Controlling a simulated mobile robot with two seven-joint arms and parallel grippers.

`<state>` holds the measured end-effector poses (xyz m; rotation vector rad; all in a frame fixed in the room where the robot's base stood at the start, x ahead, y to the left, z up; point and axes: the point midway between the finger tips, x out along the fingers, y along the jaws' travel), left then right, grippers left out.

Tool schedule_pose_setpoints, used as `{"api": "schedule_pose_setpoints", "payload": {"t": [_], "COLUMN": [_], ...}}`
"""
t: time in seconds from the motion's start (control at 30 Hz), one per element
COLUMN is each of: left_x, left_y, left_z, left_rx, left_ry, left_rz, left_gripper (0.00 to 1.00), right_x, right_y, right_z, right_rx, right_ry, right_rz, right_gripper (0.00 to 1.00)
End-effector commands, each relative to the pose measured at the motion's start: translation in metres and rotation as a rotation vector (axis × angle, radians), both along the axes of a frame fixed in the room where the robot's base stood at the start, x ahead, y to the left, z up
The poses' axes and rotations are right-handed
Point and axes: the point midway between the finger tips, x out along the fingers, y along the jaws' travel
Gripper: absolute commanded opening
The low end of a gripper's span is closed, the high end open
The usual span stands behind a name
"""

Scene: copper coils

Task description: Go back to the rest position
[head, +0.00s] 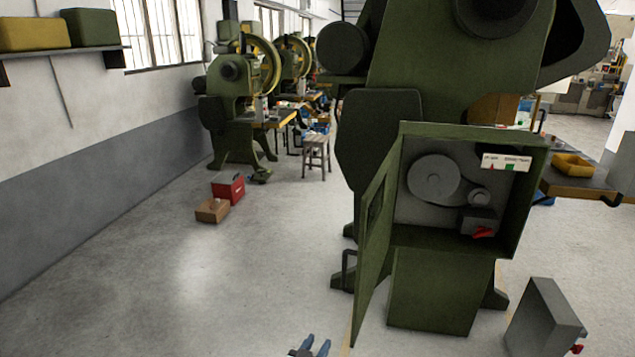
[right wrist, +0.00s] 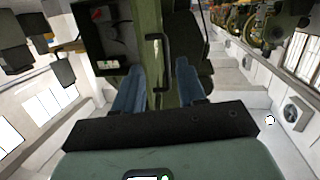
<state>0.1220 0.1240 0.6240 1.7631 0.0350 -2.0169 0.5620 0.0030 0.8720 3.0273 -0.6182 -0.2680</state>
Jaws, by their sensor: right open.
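My right gripper (head: 317,343) shows at the bottom edge of the head view, with two blue fingers apart and nothing seen between them. It is over the floor, left of the lower edge of the open green cabinet door (head: 372,262). In the right wrist view, which is turned over, the blue fingers of my right gripper (right wrist: 158,85) stand apart. A dark door handle (right wrist: 153,65) and green machine parts show beyond and between them; I see no grasp. My left gripper is in neither view.
A big green press (head: 435,295) with an open cabinet stands ahead right. A grey box (head: 540,315) is on the floor at lower right. A red box (head: 229,188) and a brown box (head: 212,211) lie at left. The left floor is largely clear.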

Motion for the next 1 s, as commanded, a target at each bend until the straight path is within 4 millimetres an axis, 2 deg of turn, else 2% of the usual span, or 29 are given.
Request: {"api": "schedule_pose_setpoints", "payload": {"t": [0.03, 0.17, 0.2, 0.27, 0.3, 0.37, 0.4, 0.47, 0.5, 0.57, 0.6, 0.7, 0.8, 0.9, 1.0], "left_x": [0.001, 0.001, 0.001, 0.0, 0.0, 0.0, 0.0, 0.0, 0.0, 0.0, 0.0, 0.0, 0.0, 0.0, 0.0], "left_y": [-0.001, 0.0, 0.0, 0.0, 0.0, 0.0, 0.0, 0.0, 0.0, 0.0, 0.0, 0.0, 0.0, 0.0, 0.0], "left_z": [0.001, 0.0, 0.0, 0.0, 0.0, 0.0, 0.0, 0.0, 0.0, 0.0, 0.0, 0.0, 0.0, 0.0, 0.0], "left_rx": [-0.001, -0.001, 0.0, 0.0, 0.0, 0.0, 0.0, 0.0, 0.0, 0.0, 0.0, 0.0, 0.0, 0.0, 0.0], "left_ry": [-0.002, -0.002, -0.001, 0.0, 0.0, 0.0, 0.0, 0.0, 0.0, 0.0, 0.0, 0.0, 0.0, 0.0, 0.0], "left_rz": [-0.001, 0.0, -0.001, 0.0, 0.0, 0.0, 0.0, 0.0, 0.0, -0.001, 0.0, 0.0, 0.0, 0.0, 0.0], "left_gripper": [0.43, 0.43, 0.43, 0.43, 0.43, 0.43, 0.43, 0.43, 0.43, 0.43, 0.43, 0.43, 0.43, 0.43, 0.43], "right_x": [-0.004, -0.032, -0.048, -0.075, -0.096, -0.132, -0.158, -0.2, -0.229, -0.273, -0.301, -0.362, -0.406, -0.43, -0.44], "right_y": [-0.022, -0.064, -0.077, -0.094, -0.104, -0.116, -0.123, -0.131, -0.135, -0.137, -0.138, -0.136, -0.132, -0.128, -0.126], "right_z": [-0.031, -0.107, -0.131, -0.164, -0.184, -0.21, -0.225, -0.243, -0.253, -0.262, -0.265, -0.264, -0.257, -0.25, -0.247], "right_rx": [0.01, 0.084, 0.116, 0.173, 0.214, 0.281, 0.328, 0.404, 0.457, 0.537, 0.589, 0.704, 0.788, 0.837, 0.856], "right_ry": [0.068, 0.258, 0.326, 0.433, 0.504, 0.613, 0.688, 0.797, 0.871, 0.977, 1.045, 1.188, 1.291, 1.351, 1.374], "right_rz": [0.027, 0.112, 0.133, 0.161, 0.176, 0.19, 0.199, 0.204, 0.205, 0.205, 0.201, 0.192, 0.187, 0.181, 0.181], "right_gripper": [0.4, 0.4, 0.4, 0.4, 0.4, 0.4, 0.4, 0.4, 0.4, 0.4, 0.4, 0.4, 0.4, 0.4, 0.4]}}
